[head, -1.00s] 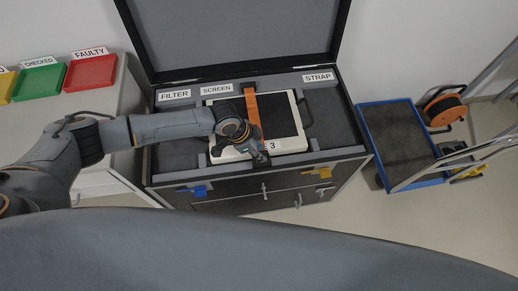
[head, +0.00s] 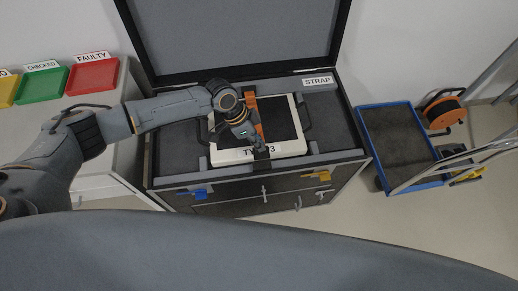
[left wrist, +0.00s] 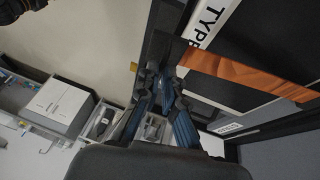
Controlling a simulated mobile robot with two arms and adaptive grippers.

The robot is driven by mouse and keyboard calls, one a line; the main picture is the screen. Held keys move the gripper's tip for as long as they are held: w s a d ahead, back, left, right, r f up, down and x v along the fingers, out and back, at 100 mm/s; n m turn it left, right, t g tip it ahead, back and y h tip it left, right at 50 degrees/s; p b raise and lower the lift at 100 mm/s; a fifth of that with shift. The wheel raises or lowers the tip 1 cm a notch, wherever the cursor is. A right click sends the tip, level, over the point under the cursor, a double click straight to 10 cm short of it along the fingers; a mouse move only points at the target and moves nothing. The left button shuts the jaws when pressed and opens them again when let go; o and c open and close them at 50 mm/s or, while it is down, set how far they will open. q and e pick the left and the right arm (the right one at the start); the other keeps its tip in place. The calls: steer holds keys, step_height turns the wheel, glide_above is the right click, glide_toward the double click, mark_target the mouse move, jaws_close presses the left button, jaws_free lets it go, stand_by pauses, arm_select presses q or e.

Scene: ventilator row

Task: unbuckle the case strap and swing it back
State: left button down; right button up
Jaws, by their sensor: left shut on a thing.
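The case is a white-rimmed unit with a dark top (head: 283,117), lying in the foam of the open chest; its front edge reads "TY…3". An orange strap (head: 251,103) runs front to back across it, and it also shows in the left wrist view (left wrist: 245,73). A dark piece (head: 262,163), perhaps the buckle, shows at the case's front edge. My left gripper (head: 259,147) is shut on the strap's front end, above that edge. Its fingers (left wrist: 167,100) show in the left wrist view; the exact grip is partly hidden. My right gripper is not in view.
The chest lid (head: 235,35) stands open behind. A red tray (head: 93,76) and a green tray (head: 42,86) sit on the left counter. A blue-rimmed cart (head: 377,150) and an orange cable reel (head: 444,113) stand at right.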

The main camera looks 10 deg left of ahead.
arm_select(q)
steer(key=w+a+r+p, duration=0.2)
steer(key=w+r, duration=0.5)
steer(key=r, duration=0.5)
steer(key=shift+a+g, duration=0.3)
steer(key=shift+g, duration=0.1)
steer(key=shift+w, duration=0.1)
